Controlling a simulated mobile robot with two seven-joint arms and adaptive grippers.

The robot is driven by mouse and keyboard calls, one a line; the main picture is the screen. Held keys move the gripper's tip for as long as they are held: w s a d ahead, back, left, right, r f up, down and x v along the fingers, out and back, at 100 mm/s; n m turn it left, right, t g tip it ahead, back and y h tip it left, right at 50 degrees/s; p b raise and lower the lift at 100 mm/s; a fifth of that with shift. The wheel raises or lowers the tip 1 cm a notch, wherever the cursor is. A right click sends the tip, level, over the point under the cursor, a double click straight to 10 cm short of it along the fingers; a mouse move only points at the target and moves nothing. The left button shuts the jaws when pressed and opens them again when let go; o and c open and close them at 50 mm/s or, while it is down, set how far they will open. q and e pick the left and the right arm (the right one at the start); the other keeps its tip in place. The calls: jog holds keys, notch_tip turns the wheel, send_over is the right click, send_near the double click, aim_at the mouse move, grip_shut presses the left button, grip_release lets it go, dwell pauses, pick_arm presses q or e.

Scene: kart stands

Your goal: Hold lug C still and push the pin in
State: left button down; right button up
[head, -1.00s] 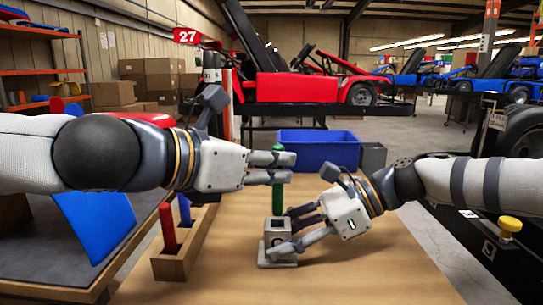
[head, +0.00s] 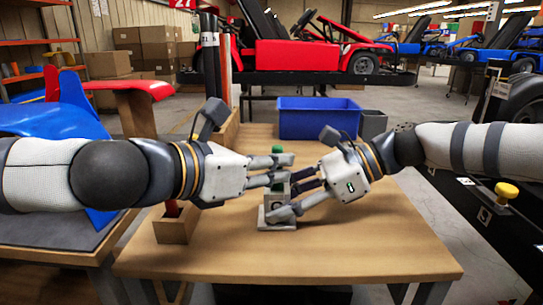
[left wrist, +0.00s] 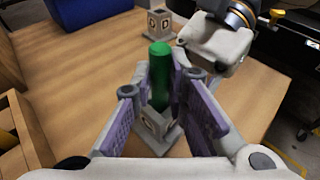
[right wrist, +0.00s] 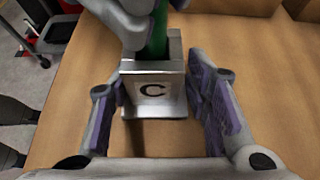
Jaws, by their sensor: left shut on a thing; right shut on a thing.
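Lug C (head: 272,212) is a grey metal block on a base plate on the wooden table. Its letter C faces the camera in the right wrist view (right wrist: 153,92). My right gripper (head: 292,198) is shut on the lug, one finger on each side. The green pin (head: 278,150) stands upright over the lug, and my left gripper (head: 278,171) is shut around it. In the left wrist view the pin (left wrist: 160,75) rises between the purple pads. In the right wrist view its lower part meets the lug's top; how deep it sits is hidden.
A second block (left wrist: 159,22) marked D shows in the left wrist view. A wooden rack (head: 174,228) with a red pin (head: 173,208) stands left of the lug. The table's front is clear.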

pick_arm(q)
jog(key=shift+f, duration=0.1)
pick_arm(e)
jog(key=shift+f, duration=0.1)
pick_arm(q)
jog(key=c, duration=1.5)
grip_release()
jog(key=shift+s+a, duration=0.1)
jog(key=v, duration=1.1)
jog(key=shift+s+a, duration=0.25)
jog(key=shift+a, duration=0.05)
pick_arm(e)
jog(key=o, duration=1.1)
jog(key=shift+o, duration=0.2)
